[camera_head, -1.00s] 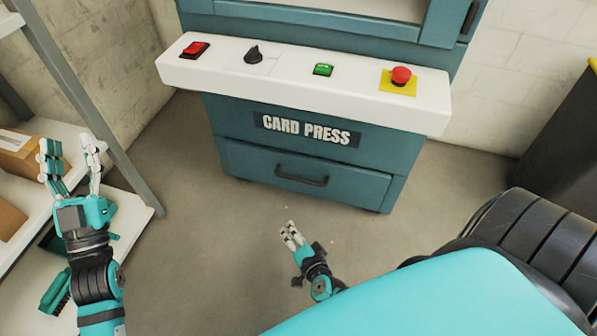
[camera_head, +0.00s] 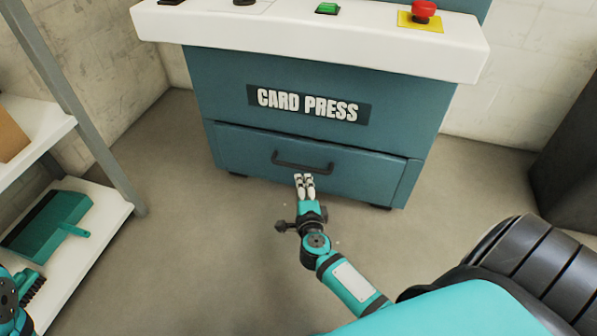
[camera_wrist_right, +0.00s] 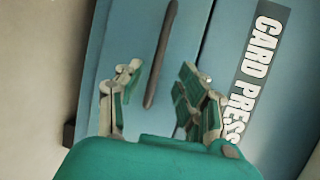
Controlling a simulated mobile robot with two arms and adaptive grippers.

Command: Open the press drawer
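The press drawer (camera_head: 350,168) is the lower teal front of the card press (camera_head: 215,90), and it looks shut. Its dark bar handle (camera_head: 303,163) runs across the upper part of the drawer front. My right gripper (camera_head: 304,178) is just below the handle in the head view. In the right wrist view, my right gripper (camera_wrist_right: 155,95) has its fingers spread apart, with the handle (camera_wrist_right: 161,55) showing ahead between them. Nothing is between the fingertips, and I see no clear contact with the handle. My left gripper is out of the head view; only part of my left arm shows at lower left.
A white control ledge (camera_head: 300,40) with a green button (camera_head: 327,8) and a red emergency stop (camera_head: 424,10) juts out above the drawer. A shelf rack (camera_head: 90,200) with a teal dustpan (camera_head: 50,222) stands at left. The floor (camera_head: 190,240) before the drawer is clear.

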